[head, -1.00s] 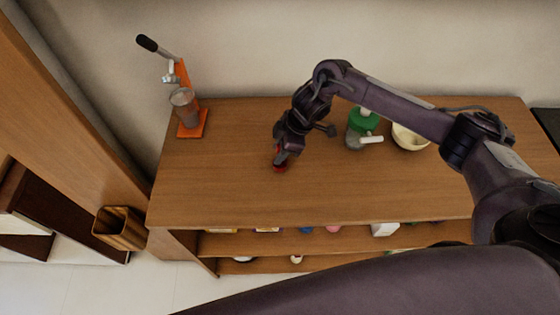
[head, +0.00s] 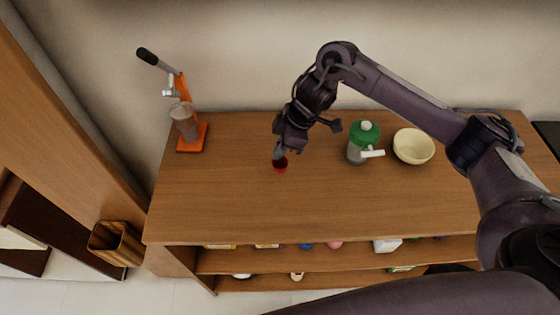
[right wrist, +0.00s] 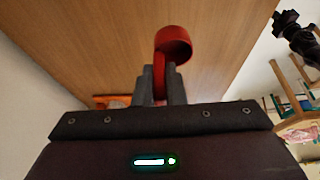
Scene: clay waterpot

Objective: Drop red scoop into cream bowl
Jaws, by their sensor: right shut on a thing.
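The red scoop (head: 281,165) is a small red cup with a handle. My right gripper (head: 279,152) is shut on its handle in the head view, over the left-middle part of the table. In the right wrist view the red scoop (right wrist: 173,45) shows beyond the fingers of the right gripper (right wrist: 158,84), its handle between them. The cream bowl (head: 413,146) stands on the table to the right of the scoop and looks empty. My left gripper is out of view.
A green-lidded pitcher (head: 364,143) stands between the scoop and the bowl. An orange press with a lever (head: 187,135) stands at the table's back left. The wooden tabletop (head: 300,210) is clear at the front. Shelves with several small items lie below.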

